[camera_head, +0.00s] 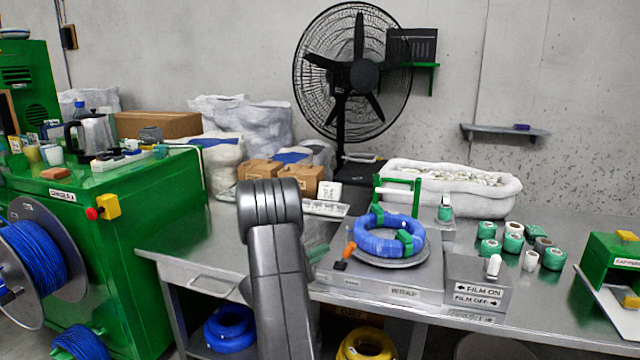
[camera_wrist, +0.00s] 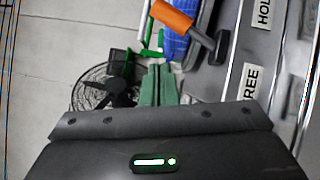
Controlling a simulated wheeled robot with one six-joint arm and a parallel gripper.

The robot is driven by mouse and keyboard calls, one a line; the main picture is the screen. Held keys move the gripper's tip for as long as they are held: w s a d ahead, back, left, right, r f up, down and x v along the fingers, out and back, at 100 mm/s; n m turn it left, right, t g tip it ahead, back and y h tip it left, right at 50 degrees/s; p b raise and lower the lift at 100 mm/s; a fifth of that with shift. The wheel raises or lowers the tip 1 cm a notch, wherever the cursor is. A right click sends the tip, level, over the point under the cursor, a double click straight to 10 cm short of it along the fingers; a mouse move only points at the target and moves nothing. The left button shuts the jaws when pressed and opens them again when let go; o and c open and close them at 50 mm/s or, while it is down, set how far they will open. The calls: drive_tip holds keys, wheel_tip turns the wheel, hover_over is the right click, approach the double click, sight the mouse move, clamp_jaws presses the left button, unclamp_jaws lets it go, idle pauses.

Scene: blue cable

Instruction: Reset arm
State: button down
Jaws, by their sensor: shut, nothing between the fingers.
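My gripper (camera_wrist: 159,84) shows in the wrist view with its green fingers together and nothing between them. My dark arm (camera_head: 275,260) rises in front of the bench in the head view and hides part of it. The blue cable coil (camera_head: 375,243) lies on a round grey plate (camera_head: 392,261) on the wrap station, with green bands around parts of it. An orange-handled lever (camera_head: 346,255) stands at the left of the coil. In the wrist view the lever (camera_wrist: 172,17) and part of the blue coil (camera_wrist: 181,45) lie beyond my fingers, apart from them.
A film switch box (camera_head: 478,284) stands right of the wrap station. Several green-and-white rolls (camera_head: 513,238) stand behind it. A green frame (camera_head: 612,262) is at the far right. A green cabinet (camera_head: 150,215) stands left, with a blue cable reel (camera_head: 35,255). A fan (camera_head: 352,70) stands behind the bench.

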drive_tip(key=shift+a+f+n, duration=0.15)
drive_tip(key=shift+n, duration=0.15)
drive_tip(key=shift+b, duration=0.35)
